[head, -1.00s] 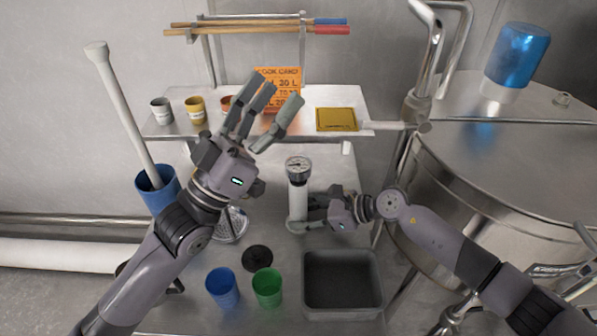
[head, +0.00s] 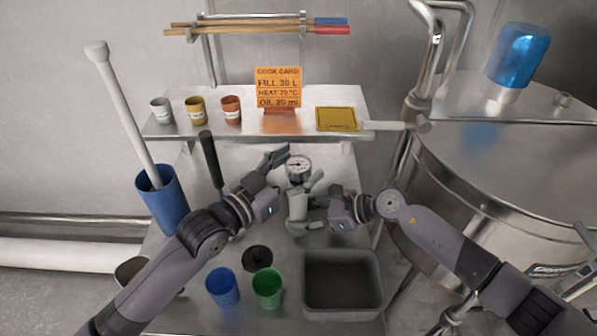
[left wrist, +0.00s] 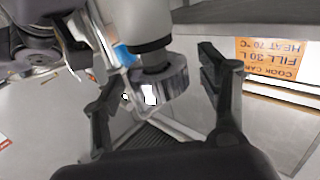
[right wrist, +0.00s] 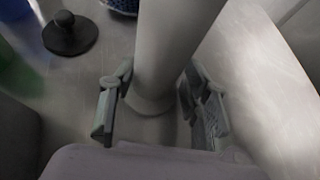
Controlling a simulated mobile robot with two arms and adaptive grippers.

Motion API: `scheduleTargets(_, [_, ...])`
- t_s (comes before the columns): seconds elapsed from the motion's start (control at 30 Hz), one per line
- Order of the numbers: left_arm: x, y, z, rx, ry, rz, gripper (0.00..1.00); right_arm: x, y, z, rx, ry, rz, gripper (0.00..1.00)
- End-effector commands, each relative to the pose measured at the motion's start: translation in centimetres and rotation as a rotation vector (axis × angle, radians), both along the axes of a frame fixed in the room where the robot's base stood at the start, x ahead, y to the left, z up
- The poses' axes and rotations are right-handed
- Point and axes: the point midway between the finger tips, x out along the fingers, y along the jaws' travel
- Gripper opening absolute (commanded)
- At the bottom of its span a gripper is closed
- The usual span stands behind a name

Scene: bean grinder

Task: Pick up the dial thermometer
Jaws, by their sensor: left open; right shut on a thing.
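The dial thermometer (head: 299,166) has a round white face in a metal rim and sits at the top of an upright pale cylinder (head: 297,203). My left gripper (head: 301,163) is open, with its fingers on either side of the thermometer just below and around the dial. In the left wrist view, the metal dial head (left wrist: 163,88) lies between the spread fingers, apparently not gripped. My right gripper (head: 303,217) is shut on the lower part of the cylinder; the right wrist view shows the cylinder (right wrist: 170,45) between its fingers. The thermometer's stem is hidden.
A grey bin (head: 342,285), a blue cup (head: 222,287), a green cup (head: 267,288) and a black lid (head: 257,258) stand in front. Behind are an orange card (head: 278,88) and several small cups on a shelf. A large steel kettle (head: 500,180) stands at right.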

Motion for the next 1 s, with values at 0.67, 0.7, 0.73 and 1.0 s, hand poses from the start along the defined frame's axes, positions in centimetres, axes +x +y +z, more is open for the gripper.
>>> scheduleTargets(0.67, [0.36, -0.32, 0.03, 0.000, -0.001, 0.000, 0.42, -0.03, -0.09, -0.17, -0.002, 0.003, -0.001, 0.28])
scheduleTargets(0.7, [0.36, -0.32, 0.03, 0.000, -0.001, 0.000, 0.40, -0.03, -0.09, -0.17, -0.002, 0.003, -0.001, 0.28])
scheduleTargets(0.73, [0.36, -0.32, 0.03, 0.000, -0.001, 0.000, 0.38, -0.03, -0.09, -0.17, -0.002, 0.003, -0.001, 0.28])
scheduleTargets(1.0, [0.36, -0.32, 0.03, 0.000, -0.001, 0.000, 0.20, -0.03, -0.09, -0.18, -0.002, 0.003, -0.001, 0.28])
